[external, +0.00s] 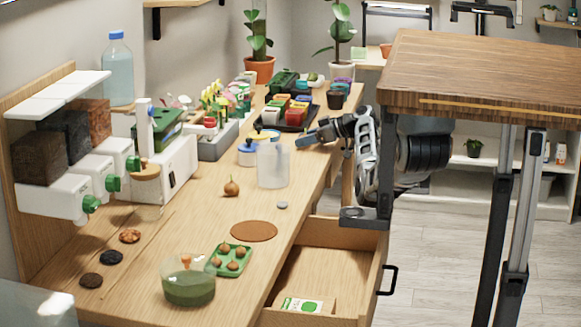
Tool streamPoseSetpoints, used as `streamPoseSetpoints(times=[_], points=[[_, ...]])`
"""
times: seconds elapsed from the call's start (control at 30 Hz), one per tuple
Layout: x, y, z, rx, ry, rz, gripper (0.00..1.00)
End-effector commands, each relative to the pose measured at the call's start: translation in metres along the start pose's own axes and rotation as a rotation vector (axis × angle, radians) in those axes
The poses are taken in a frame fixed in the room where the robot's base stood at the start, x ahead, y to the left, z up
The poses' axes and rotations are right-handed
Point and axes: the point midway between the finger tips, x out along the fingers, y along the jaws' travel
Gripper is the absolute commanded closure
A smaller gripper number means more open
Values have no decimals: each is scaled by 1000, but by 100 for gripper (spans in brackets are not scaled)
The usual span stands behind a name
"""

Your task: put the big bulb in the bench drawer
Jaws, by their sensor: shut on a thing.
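The big bulb (231,187), brown and round with a pointed top, stands on the bench left of a translucent container (272,168). The bench drawer (318,277) at the front right is pulled open. My gripper (301,142) is far from the drawer, at the upper right rim of the translucent container. It appears shut on that container, but the contact is small and partly unclear. The container is upright and seems to rest on the bench. The big bulb is apart from my gripper.
A green tray of smaller bulbs (232,258), a brown round mat (254,231) and a glass bowl of green liquid (188,282) occupy the front bench. A seed packet (302,305) lies in the drawer, with bare floor behind it. A raised wooden tabletop (480,75) stands right.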

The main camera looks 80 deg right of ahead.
Motion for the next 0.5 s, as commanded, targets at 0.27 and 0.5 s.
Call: streamPoseSetpoints(times=[0.27,0.5], points=[[1,0,3,0,0,0,46],[1,0,3,0,0,0,27]])
